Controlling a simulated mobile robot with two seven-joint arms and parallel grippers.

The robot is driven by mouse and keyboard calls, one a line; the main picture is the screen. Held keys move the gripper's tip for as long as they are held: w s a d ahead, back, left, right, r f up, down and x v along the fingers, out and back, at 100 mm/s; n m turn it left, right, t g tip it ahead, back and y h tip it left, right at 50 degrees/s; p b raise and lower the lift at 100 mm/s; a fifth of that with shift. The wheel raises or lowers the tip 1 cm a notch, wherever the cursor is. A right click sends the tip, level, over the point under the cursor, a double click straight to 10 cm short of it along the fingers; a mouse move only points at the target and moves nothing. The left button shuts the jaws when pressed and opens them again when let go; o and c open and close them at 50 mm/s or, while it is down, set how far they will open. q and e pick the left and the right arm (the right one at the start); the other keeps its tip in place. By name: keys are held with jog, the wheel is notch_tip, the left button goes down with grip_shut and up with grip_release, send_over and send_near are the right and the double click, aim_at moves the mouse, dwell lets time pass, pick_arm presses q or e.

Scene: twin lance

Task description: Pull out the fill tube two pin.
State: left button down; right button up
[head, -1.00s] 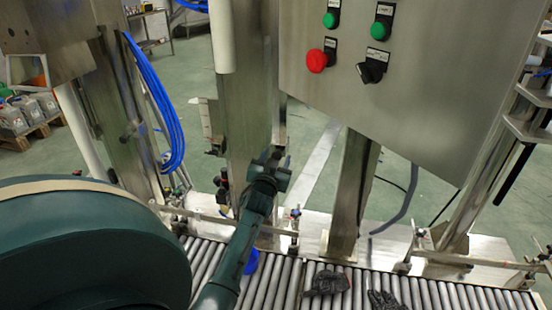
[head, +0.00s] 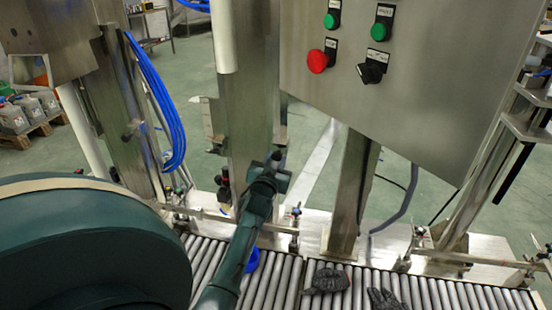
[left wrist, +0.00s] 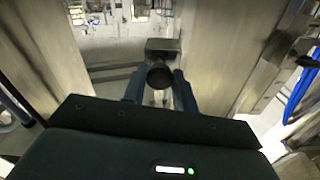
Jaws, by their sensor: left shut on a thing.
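In the left wrist view, the pin (left wrist: 160,76) shows as a round black knob in front of a grey metal block. My left gripper (left wrist: 158,88) has its two blue-grey fingers on either side of the knob and is shut on it. In the head view, my left gripper (head: 273,163) is in front of the steel column, with a small dark end at its tip that looks like the knob. The pin's shaft is hidden. My right gripper is in neither view.
A steel control panel (head: 410,70) with green and red buttons hangs at the upper right. Steel columns (head: 245,120) flank the gripper. Below is a roller conveyor (head: 270,285) with dark gloves (head: 328,281) and a blue item (head: 252,260). Blue hoses (head: 165,110) hang at left.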

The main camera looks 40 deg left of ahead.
pick_arm(q)
jog(key=shift+s+d, duration=0.3)
jog(key=shift+s, duration=0.3)
jog(key=shift+f, duration=0.1)
jog(key=c, duration=1.4)
grip_release()
jog(key=shift+c, duration=0.2)
jog(key=o, duration=0.3)
jog(key=shift+o, duration=0.2)
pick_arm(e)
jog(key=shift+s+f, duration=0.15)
pick_arm(q)
jog(key=shift+s, duration=0.1)
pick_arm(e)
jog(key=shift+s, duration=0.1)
